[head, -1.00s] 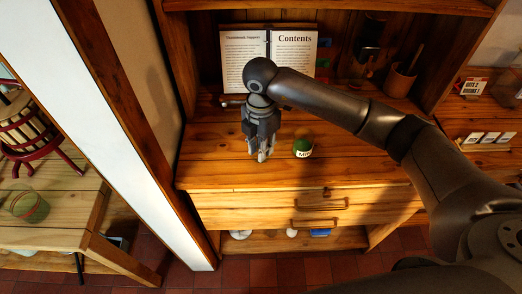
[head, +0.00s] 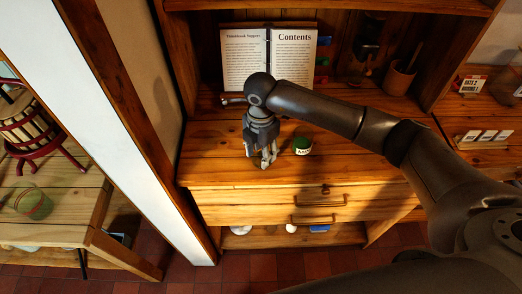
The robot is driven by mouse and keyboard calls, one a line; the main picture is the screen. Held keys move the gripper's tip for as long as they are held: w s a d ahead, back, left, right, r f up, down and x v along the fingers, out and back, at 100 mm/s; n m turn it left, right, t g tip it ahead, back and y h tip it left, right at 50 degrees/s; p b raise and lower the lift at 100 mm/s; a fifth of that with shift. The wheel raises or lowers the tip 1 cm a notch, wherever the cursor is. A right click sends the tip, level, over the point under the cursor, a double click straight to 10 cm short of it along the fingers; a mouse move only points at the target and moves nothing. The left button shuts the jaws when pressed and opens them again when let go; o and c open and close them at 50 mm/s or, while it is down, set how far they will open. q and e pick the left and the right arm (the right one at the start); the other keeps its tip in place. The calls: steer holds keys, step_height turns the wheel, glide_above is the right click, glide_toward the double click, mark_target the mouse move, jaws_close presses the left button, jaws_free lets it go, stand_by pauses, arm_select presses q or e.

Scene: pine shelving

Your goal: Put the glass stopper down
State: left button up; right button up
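My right gripper (head: 267,162) points down at the wooden counter (head: 215,165), with its fingertips at or just above the surface. The fingers look close together. I cannot make out a glass stopper between them or anywhere else; if it is there, the fingers hide it or it is too small to tell. A small green jar with a white label (head: 302,146) stands upright on the counter just right of the gripper, apart from it. My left gripper is out of view.
An open book (head: 268,58) stands behind my arm. A wooden cup (head: 399,78) is at the back right. Drawers (head: 270,208) lie below the counter's front edge. Bare counter shows left of the gripper. A wooden table (head: 60,225) with a green-tinted glass container (head: 34,204) is at far left.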

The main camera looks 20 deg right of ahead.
steer(key=shift+r, duration=0.1)
steer(key=shift+r, duration=0.25)
step_height(320, 180, up, 12)
steer(key=b, duration=0.3)
steer(key=shift+f, duration=0.2)
